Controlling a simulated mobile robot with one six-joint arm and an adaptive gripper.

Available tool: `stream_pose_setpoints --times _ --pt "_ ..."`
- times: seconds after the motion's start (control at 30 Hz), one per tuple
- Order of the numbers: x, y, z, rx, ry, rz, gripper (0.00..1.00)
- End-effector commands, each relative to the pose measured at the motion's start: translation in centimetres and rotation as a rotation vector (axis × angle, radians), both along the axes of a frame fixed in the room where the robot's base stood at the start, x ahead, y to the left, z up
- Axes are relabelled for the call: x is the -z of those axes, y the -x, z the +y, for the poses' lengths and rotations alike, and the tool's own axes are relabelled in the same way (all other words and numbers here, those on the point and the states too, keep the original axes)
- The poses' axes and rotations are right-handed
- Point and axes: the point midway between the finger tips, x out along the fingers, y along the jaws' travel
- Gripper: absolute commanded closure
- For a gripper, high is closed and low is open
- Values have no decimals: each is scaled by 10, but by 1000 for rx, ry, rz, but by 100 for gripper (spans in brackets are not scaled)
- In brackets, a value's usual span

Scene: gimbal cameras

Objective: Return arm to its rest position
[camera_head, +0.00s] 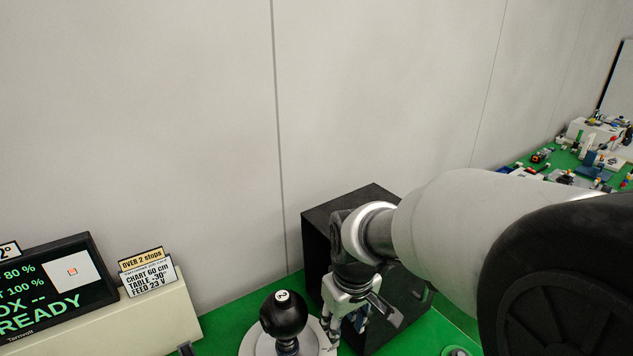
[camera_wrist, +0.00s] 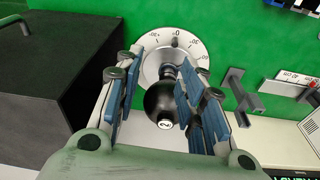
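My gripper (camera_head: 346,325) points down beside a black ball knob (camera_head: 284,314), which stands to its left in the head view. In the wrist view my gripper (camera_wrist: 158,70) is open, its blue-padded fingers apart. The knob (camera_wrist: 168,104) shows between the fingers in that view, with a clear gap to the left finger. The right finger overlaps the knob's edge in the picture; I cannot tell whether they touch. Nothing is seen held. My arm (camera_head: 440,235) reaches in from the right.
The knob stands on a round white dial (camera_wrist: 190,41) on a green surface (camera_head: 225,320). A black box (camera_head: 318,240) stands close behind my gripper. A console with a screen (camera_head: 50,290) and label cards (camera_head: 148,279) is at left. A pale wall (camera_head: 380,90) rises behind. Several toy bricks (camera_head: 590,150) lie far right.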

Motion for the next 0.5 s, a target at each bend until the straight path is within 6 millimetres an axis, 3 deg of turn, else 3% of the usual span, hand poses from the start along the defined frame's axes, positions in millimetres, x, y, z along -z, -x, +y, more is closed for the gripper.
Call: stream_pose_setpoints --times 0.03,0.2,0.33,0.5 --pt "-20 13 -11 43 -9 -29 64" --pt "-63 60 -42 178 -36 -94 64" --pt "-84 100 -61 278 -58 -144 64" --pt "-95 148 -79 398 -83 -202 64"
